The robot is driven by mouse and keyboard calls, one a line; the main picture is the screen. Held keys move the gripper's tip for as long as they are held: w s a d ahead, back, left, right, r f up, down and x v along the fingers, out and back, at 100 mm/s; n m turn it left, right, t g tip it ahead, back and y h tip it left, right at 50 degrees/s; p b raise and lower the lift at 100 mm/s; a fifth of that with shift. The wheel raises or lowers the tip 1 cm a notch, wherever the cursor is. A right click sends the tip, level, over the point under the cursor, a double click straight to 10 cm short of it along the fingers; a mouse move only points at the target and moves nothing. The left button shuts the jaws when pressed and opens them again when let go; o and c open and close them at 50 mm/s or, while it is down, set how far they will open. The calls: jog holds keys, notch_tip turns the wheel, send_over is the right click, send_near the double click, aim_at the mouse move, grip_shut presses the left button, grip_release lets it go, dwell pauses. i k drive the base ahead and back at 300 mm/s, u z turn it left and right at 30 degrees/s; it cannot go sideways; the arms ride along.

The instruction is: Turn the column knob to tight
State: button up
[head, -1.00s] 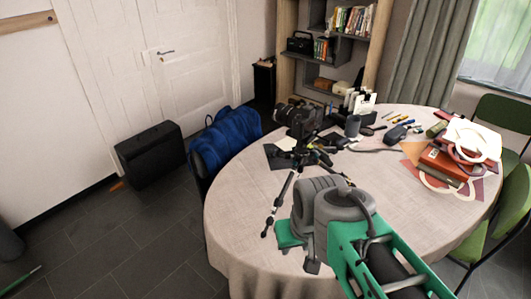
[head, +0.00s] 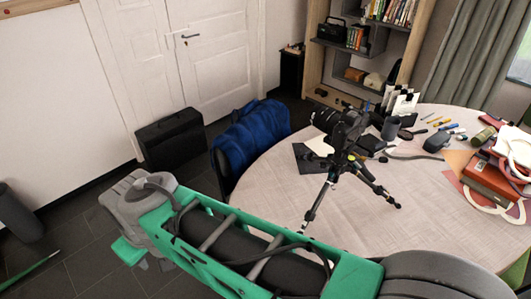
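A black camera (head: 341,127) sits on a small black tripod (head: 318,203) standing upright on the round table (head: 285,175), in the head view. The tripod legs are spread, with one reaching toward the front and one to the right. The column knob is too small and dark to pick out among the tripod's parts below the camera. My gripper (head: 130,252) is at the far end of my arm, left of the table and well apart from the tripod. Only a small teal part shows under the grey wrist; no fingers can be made out.
Dark cards, pens, a dark cup (head: 390,128) and books (head: 488,180) lie behind and right of the tripod. A blue bag (head: 250,137) is at the table's left edge. A black case (head: 171,139) stands on the floor.

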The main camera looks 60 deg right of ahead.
aim_at(323, 164)
jog(key=u, duration=0.2)
jog(key=i, duration=1)
jog(key=z, duration=0.3)
jog(key=i, duration=0.8)
jog(key=z, duration=1.3)
jog(key=i, duration=0.55)
jog(key=z, duration=0.55)
